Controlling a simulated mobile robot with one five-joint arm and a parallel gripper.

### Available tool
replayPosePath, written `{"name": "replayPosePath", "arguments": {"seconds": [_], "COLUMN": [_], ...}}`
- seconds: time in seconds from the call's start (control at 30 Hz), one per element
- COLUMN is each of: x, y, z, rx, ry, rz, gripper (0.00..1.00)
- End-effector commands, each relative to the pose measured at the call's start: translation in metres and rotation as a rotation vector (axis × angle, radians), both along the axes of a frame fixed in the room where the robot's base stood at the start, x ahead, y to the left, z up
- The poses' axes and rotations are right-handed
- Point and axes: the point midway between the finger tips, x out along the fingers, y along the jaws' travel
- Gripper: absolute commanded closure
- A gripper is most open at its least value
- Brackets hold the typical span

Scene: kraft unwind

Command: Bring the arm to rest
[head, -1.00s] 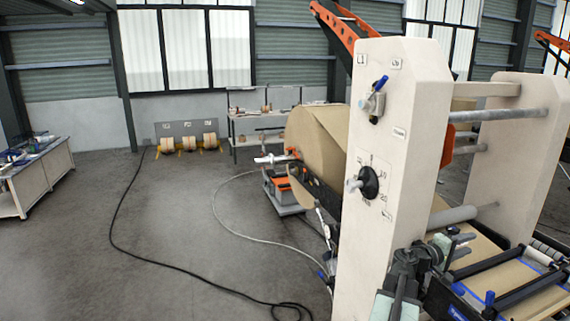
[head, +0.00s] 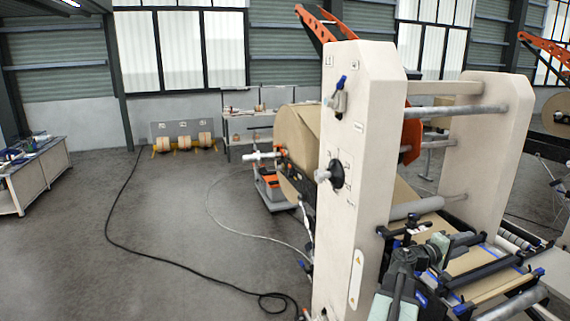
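My arm, in grey-green and black, shows folded at the bottom right of the head view, in front of the cream machine frame. My gripper (head: 452,243) is at the arm's end, near the frame's rollers in the picture. Its fingers are small and dark against the machine, so I cannot tell whether they are open or shut. I see nothing clearly held. Whether the arm touches the machine is also unclear.
The unwind stand's cream side plate (head: 362,150) stands close, with a valve and a knob. A big kraft roll (head: 297,135) is behind it. A black cable (head: 150,255) and a pale hose (head: 235,230) cross the floor. A workbench (head: 35,178) stands left; floor between is open.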

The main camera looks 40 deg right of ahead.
Motion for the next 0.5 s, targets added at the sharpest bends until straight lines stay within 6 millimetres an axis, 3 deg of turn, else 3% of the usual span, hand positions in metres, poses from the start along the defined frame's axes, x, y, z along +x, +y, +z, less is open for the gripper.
{"name": "replayPosePath", "arguments": {"seconds": [0.27,0.5], "x": [0.047,0.118], "y": [0.007,0.026], "z": [-0.015,-0.034], "rx": [0.0,0.0], "ry": [0.0,0.0], "rz": [0.063,0.16], "gripper": [0.6,0.6]}}
